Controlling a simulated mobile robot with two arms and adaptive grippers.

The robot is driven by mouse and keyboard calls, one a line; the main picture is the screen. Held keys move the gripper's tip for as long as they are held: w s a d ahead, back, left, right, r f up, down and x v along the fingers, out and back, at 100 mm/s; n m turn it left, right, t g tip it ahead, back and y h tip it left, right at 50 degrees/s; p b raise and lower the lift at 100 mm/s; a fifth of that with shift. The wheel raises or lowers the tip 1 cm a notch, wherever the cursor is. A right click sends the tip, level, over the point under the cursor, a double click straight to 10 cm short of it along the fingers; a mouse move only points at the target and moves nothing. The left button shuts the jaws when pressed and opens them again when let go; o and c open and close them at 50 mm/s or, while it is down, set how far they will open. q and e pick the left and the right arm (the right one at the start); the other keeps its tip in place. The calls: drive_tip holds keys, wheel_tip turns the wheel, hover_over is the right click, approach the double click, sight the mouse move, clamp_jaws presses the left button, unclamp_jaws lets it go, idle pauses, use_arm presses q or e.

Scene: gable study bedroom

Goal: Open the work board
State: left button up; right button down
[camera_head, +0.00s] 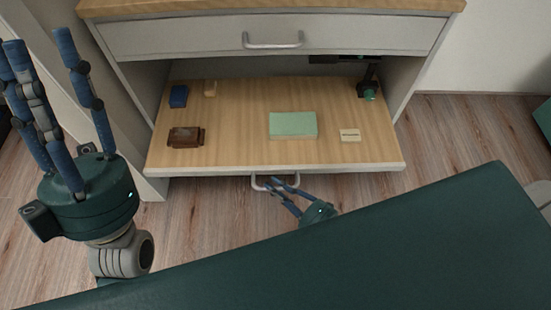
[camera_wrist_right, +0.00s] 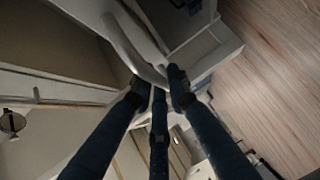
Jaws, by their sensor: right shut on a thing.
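The work board (camera_head: 230,110) is a light wood surface with a pale front edge. It stands pulled out from the cabinet below the upper drawer. Its light metal handle (camera_head: 257,185) is on the middle of the front edge. My right gripper (camera_head: 272,183) is shut on this handle; the fingers partly cover it. In the right wrist view the handle (camera_wrist_right: 132,45) runs between the blue fingertips (camera_wrist_right: 160,85). My left gripper (camera_head: 42,42) is raised at the left, fingers apart and empty, away from the board.
On the board lie a green book-like block (camera_head: 292,124), a brown box (camera_head: 186,137), a small blue item (camera_head: 179,96), a small tan item (camera_head: 210,88), a pale label block (camera_head: 350,135) and a dark lamp-like item (camera_head: 369,88). The upper drawer (camera_head: 180,38) is shut. Wooden floor (camera_head: 450,140) is clear at right.

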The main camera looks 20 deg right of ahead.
use_arm(q)
drive_tip(key=w+d+f+g+y+p, duration=0.1)
drive_tip(key=w+f+g+y, duration=0.1)
drive_tip(key=w+f+g, duration=0.3)
drive_tip(key=shift+w+d+f+p, duration=0.35)
drive_tip(key=shift+w+f, duration=0.8)
drive_tip(key=shift+w, duration=0.85)
use_arm(e)
drive_tip(key=s+a, duration=0.3)
drive_tip(key=s, duration=0.8)
drive_tip(key=shift+s, duration=0.3)
drive_tip(key=shift+f, duration=0.1)
drive_tip(key=c, duration=1.6)
unclamp_jaws()
drive_tip(key=shift+c, duration=0.2)
drive_tip(key=v, duration=1.2)
